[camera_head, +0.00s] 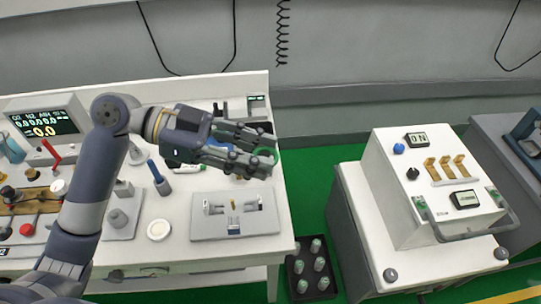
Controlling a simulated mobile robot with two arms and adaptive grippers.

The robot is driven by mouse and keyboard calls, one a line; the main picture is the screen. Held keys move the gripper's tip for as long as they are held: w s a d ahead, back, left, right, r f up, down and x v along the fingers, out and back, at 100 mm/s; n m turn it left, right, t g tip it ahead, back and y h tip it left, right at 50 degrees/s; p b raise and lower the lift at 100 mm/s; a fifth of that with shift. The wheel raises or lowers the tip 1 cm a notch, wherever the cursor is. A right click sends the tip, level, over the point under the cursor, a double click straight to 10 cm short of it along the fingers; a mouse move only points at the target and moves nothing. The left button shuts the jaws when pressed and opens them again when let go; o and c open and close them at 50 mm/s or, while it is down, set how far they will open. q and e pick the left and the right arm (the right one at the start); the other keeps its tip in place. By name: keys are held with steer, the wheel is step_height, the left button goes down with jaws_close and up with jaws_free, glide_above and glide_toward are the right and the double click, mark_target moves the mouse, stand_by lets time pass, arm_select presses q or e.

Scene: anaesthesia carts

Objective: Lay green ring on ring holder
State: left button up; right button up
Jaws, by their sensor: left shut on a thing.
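My left gripper (266,152) reaches in from the left over the back right of the white table. It is shut on the green ring (268,152), which shows as a small green arc between its fingertips. The fingers hide much of the ring, and I cannot tell how high above the table it is. I cannot tell for sure which thing is the ring holder. A blue peg-like piece (157,178) stands tilted on the table left of the gripper. My right gripper is not in view.
A grey plate (266,225) with small fixtures lies at the table's front right. A white round disc (159,230) lies left of it. A display monitor (42,124) stands at the back left. A black tray (296,286) with several green-grey cylinders is on the floor. A white cart (385,180) stands right.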

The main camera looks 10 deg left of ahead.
arm_select(q)
steer(key=w+d+r+n+t+y, duration=0.3)
steer(key=w+d+n+t, duration=0.3)
steer(key=d+n+t, duration=0.15)
steer(key=s+a+f+m+g+y, duration=0.1)
steer(key=a+f+m+g, duration=0.1)
steer(key=f+m+g, duration=0.3)
steer(key=s+a+f+m+g+y, duration=0.1)
steer(key=f+m+g, duration=0.4)
steer(key=m+g, duration=0.7)
steer(key=shift+s+a+m+g, duration=0.35)
steer(key=shift+a+g, duration=0.55)
steer(key=shift+g, duration=0.05)
steer(key=shift+f, duration=0.1)
stand_by(0.3)
